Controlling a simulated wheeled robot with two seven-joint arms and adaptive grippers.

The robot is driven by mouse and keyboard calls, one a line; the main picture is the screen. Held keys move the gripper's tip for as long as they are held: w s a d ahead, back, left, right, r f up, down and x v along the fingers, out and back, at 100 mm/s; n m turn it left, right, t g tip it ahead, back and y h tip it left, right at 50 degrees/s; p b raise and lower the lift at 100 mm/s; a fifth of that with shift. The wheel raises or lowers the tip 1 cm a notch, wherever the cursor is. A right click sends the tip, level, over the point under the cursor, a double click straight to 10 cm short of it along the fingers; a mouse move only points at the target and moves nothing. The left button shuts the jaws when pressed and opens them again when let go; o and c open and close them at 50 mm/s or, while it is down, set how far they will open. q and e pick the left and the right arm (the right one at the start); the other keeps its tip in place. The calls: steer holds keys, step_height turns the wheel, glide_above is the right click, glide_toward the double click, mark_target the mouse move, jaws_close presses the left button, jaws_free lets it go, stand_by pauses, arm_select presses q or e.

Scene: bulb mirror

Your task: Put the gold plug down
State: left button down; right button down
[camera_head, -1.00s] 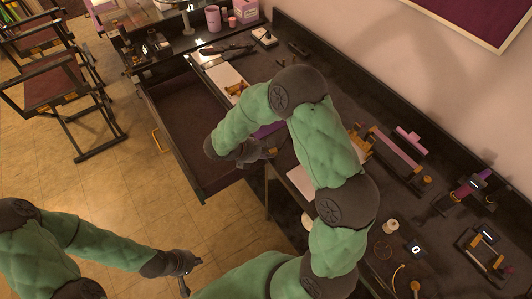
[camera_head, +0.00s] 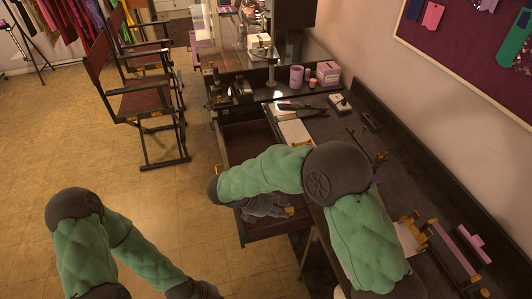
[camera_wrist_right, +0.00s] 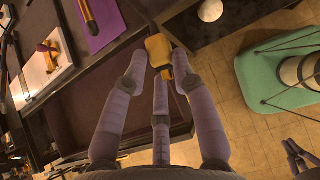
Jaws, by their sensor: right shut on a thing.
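The gold plug (camera_wrist_right: 158,48) is held between the fingertips of my right gripper (camera_wrist_right: 156,68) in the right wrist view. In the head view, the right gripper (camera_head: 272,207) is over the near end of the open drawer (camera_head: 245,140), with a bit of gold at its tips. The fingers hide part of the plug. I cannot tell the plug's height above the drawer. The left gripper is below the frame in the head view. What looks like its fingers (camera_wrist_right: 298,152) shows at the right of the right wrist view, over the floor.
The dark desk (camera_head: 335,130) runs along the wall, with pink containers (camera_head: 327,73) at its back. White sheets and several gold and pink items lie along it. A yellow drawer handle (camera_head: 219,170) sticks out on the left. Chairs (camera_head: 150,100) stand beyond open floor.

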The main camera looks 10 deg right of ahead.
steer(key=w+d+r+n+t+y+b, duration=0.2)
steer(key=w+d+r+n+t+y, duration=0.2)
steer(key=n, duration=0.9)
steer(key=shift+w+r+n+t+y+b, duration=0.4)
steer(key=shift+w+t+y, duration=0.8)
steer(key=shift+w+t, duration=0.75)
steer(key=s+a+f+m+g+h+p, duration=0.1)
steer(key=s+m+g+h, duration=0.1)
steer(key=m, duration=0.2)
steer(key=s+a+f+m+g+h+p, duration=0.1)
steer(key=s+f+m+g+h, duration=0.1)
steer(key=m, duration=0.3)
steer(key=s+a+f+m+g+h, duration=0.1)
steer(key=s+a+m+g+h, duration=0.1)
steer(key=s+m+g, duration=0.2)
steer(key=shift+f+m+p, duration=0.4)
steer(key=shift+m, duration=0.1)
